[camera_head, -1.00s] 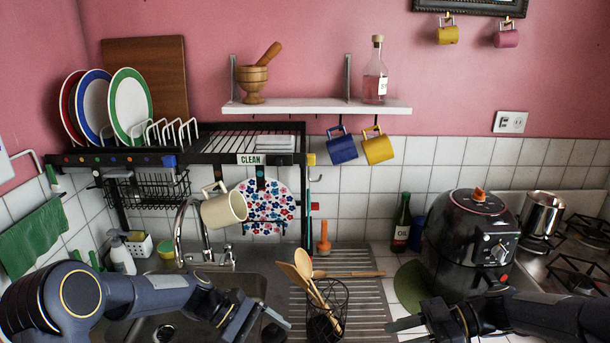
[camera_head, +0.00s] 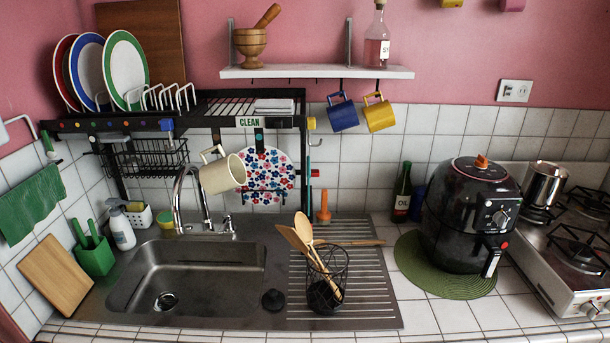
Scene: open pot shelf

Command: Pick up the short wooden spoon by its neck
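Two wooden spoons stand in a black wire holder (camera_head: 327,283) on the ridged drainboard right of the sink. One spoon (camera_head: 292,238) leans furthest left, and the other (camera_head: 303,227) stands a little higher and more upright. Their lower handles show through the wires. A third wooden utensil (camera_head: 360,242) shows level behind the holder, its left end partly hidden by the spoons. I cannot tell for certain which spoon is the short one. Neither my left nor my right gripper is in view.
The sink (camera_head: 190,275) is left of the holder, with a black plug (camera_head: 273,300) between them. A black air fryer (camera_head: 468,215) stands on a green mat (camera_head: 415,268) to the right. A beige mug (camera_head: 222,173) is near the tap. The drainboard's right part is bare.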

